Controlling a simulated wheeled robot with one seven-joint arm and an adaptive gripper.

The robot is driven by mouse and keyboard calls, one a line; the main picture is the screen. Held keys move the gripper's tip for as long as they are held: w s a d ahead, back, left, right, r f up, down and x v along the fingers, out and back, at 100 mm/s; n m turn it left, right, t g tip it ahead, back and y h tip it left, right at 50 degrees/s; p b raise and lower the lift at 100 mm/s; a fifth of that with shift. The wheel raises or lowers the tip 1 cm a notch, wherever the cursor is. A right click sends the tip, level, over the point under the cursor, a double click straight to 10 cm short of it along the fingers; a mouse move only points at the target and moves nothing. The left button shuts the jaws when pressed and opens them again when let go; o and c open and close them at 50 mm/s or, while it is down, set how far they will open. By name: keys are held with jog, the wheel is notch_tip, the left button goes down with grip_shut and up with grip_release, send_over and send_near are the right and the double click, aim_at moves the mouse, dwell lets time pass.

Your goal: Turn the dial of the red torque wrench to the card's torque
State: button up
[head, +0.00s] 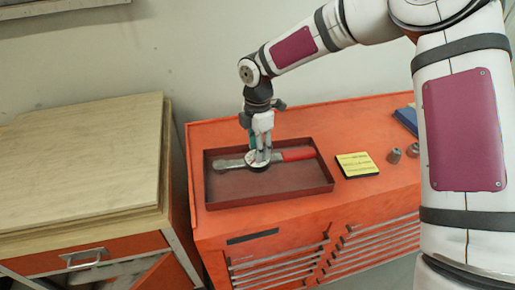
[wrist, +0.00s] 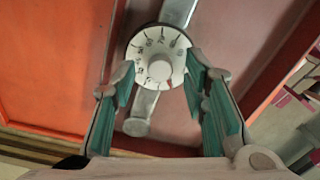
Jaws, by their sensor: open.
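The torque wrench (head: 232,164) lies in a dark red tray (head: 275,200), with its red handle (head: 298,154) to the right. In the wrist view its metal shaft (wrist: 177,12) passes under a round white dial (wrist: 150,42) with black numbers and a raised centre knob (wrist: 160,70). Some numbers are small or hidden, and I cannot tell the setting. My gripper (head: 259,153) points down over the dial. Its teal-padded fingers are open, one on each side of the dial; contact is unclear. The yellow card (head: 357,164) lies right of the tray; its writing is too small to read.
The tray sits on an orange tool cabinet (head: 215,225) with drawers below. Two small grey parts (head: 394,155) stand right of the card, and a blue item (head: 406,117) lies behind them. A wooden-topped cabinet (head: 80,155) stands at the left. The tray's low walls surround the wrench.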

jog(key=shift+f, duration=0.45)
jog(key=shift+c, duration=0.2)
grip_shut()
